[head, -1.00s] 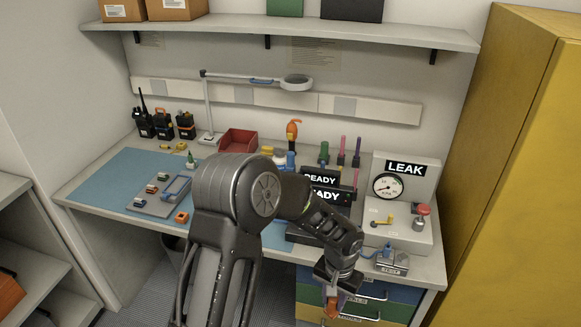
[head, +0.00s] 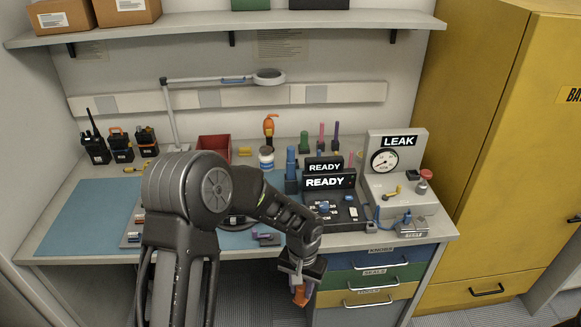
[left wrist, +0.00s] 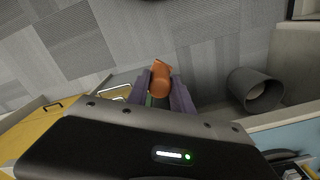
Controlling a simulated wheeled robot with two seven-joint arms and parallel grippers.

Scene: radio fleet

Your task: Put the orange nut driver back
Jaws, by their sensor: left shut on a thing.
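My left gripper (head: 298,292) is shut on an orange piece, apparently the orange nut driver (head: 300,297), and holds it below the bench top, just left of the drawer fronts. In the left wrist view the orange handle (left wrist: 160,76) sticks out between the fingertips (left wrist: 160,92); the rest of the tool is hidden by the fingers and the gripper body. Upright tools with green (head: 304,142), pink (head: 321,134) and purple (head: 336,133) handles stand at the back of the bench, behind the READY signs. My right gripper is not in view.
The black READY unit (head: 349,211) and the grey LEAK gauge box (head: 408,140) stand on the right of the bench. Blue, green and yellow drawers (head: 375,275) are below. A blue mat (head: 85,215) lies left. A dark bin (left wrist: 255,90) stands on the floor.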

